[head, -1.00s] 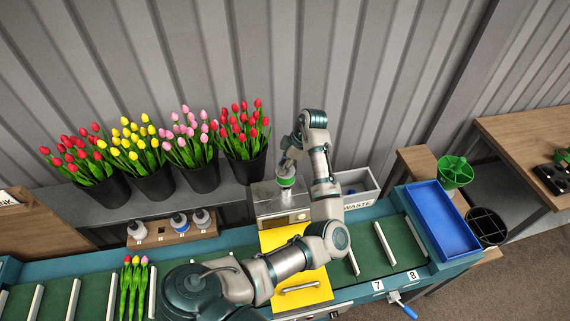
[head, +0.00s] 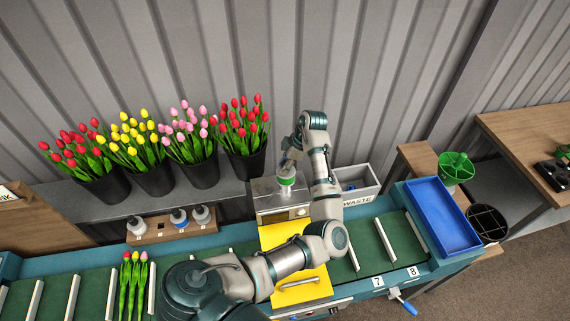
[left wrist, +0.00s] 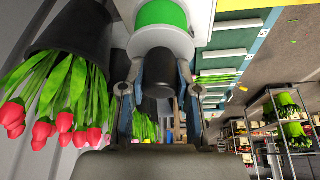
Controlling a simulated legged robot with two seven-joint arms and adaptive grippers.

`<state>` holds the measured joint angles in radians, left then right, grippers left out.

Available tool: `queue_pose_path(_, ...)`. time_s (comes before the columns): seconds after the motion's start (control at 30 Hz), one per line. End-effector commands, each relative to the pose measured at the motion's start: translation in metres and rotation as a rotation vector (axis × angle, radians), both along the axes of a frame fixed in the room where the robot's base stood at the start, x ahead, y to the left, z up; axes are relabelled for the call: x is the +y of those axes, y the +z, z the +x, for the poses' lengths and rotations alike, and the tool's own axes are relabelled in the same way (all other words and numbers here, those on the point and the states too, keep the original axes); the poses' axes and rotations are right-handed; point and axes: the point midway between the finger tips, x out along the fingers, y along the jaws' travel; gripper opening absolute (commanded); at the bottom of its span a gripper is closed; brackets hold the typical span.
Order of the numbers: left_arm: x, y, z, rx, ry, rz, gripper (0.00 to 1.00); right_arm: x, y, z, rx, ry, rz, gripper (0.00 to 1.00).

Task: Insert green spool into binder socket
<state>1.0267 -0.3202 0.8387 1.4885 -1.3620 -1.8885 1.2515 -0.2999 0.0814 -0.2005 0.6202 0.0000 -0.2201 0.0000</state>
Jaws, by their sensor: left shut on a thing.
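My left gripper (head: 288,166) points down over the binder (head: 282,214), a metal box with a yellow front panel. It is shut on the green spool (head: 286,180), which appears at or just above the binder's top. The socket is hidden under the spool, so I cannot tell whether the spool is in it. In the left wrist view the fingers (left wrist: 157,82) close on the spool's dark stem, with a white flange and the green part of the spool (left wrist: 161,13) beyond. My right gripper is not in view.
Black tulip buckets (head: 245,163) stand left of the binder on a grey shelf. A WASTE bin (head: 361,197) is close on its right. A blue tray (head: 446,218) sits at the conveyor's right end.

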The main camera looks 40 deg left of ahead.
Motion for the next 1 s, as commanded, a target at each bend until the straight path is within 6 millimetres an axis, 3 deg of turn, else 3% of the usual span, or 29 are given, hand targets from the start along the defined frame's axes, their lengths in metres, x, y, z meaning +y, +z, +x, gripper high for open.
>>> queue_pose_path(0.43,0.0001,-0.0113,0.0001,0.0,0.001,0.002,0.0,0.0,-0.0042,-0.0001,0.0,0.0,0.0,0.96)
queue_pose_path(0.47,0.0002,-0.011,0.0002,-0.001,0.001,0.001,0.36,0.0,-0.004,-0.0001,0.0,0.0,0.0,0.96)
queue_pose_path(0.57,0.0002,-0.0106,0.0002,-0.001,0.001,0.001,0.61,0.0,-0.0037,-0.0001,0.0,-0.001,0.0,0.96)
queue_pose_path(1.0,0.0003,-0.0059,0.0002,0.0,0.001,0.0,0.61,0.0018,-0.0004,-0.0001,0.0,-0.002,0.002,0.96)
